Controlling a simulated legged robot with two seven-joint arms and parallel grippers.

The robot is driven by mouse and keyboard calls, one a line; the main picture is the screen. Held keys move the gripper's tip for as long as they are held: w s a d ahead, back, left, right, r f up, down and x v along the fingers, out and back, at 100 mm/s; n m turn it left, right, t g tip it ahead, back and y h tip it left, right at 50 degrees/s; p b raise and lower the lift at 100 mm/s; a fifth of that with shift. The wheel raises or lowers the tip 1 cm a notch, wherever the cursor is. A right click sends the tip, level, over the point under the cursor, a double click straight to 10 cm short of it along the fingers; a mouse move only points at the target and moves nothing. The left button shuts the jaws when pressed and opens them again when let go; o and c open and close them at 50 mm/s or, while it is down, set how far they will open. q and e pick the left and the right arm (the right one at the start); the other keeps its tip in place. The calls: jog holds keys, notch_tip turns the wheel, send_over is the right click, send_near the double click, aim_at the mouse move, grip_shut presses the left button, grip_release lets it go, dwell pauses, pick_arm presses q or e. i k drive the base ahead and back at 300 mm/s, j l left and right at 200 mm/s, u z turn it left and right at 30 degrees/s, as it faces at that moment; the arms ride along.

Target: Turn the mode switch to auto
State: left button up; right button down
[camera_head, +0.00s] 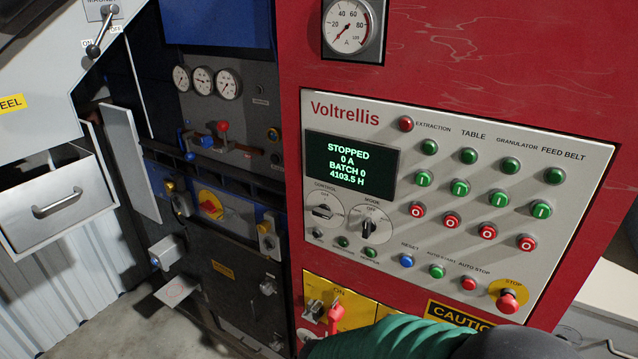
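The mode switch (370,228) is a dark rotary knob on a round white dial, low on the left side of the light grey control panel (470,130). The word MODE stands above it and OFF at the top of its dial. The other marks around it are too small to read, so I cannot tell which mode it points to. The display (352,163) above it reads STOPPED, 0 A, BATCH 0. A green and dark grey part of my arm crosses the bottom edge below the panel. Neither gripper is visible, and nothing touches the switch.
The control switch (322,211) sits just left of the mode switch. Several green and red buttons fill the panel's right side. A red stop button (508,301) is at lower right. A red-handled lever (334,317) stands on the yellow plate below. A drawer (58,203) is at left.

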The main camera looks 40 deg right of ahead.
aim_at(369, 225)
jog(key=z, duration=1.7)
